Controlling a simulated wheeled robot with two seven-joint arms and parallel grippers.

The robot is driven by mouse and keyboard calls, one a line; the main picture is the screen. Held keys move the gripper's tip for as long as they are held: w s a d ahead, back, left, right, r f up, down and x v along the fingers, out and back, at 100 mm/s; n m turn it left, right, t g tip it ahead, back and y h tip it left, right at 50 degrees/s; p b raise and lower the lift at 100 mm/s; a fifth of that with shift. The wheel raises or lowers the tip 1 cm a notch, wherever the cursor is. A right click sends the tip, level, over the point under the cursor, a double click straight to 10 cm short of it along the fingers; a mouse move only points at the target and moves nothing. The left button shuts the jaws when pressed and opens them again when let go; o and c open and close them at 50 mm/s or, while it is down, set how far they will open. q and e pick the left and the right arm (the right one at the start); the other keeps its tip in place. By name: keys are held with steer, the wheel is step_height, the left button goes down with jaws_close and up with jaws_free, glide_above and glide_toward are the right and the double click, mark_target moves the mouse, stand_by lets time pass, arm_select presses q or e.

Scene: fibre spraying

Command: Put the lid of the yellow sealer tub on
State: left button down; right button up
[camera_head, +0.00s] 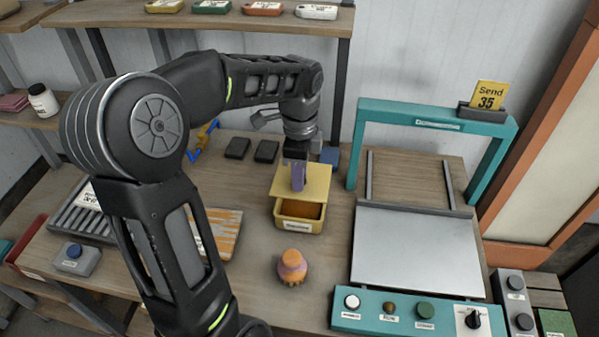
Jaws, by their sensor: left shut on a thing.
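The yellow sealer tub (299,224) stands on the wooden table near the middle of the head view, with a label on its front and orange-brown contents showing through its open front part. The yellow lid (317,182) is over the back of the tub and looks raised or tilted; whether it touches the rim I cannot tell. A purple upright handle (298,179) stands on the lid. My left gripper (297,163) comes down from above and is shut on this handle; its fingertips are partly hidden. My right gripper is not in view.
An orange-and-purple knobbed object (292,267) stands in front of the tub. A teal-framed press (416,250) with a metal plate and a knob panel fills the right. A grey rack (80,212) is at left.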

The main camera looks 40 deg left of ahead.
mark_target(299, 197)
arm_select(q)
steer(key=shift+s, duration=0.1)
steer(key=shift+f, duration=0.25)
step_height(299, 197, down, 4)
steer(key=b, duration=0.4)
steer(key=shift+f, duration=0.15)
steer(key=shift+f+b, duration=0.6)
steer(key=shift+f, duration=0.3)
steer(key=shift+f, duration=0.55)
stand_by(1.1)
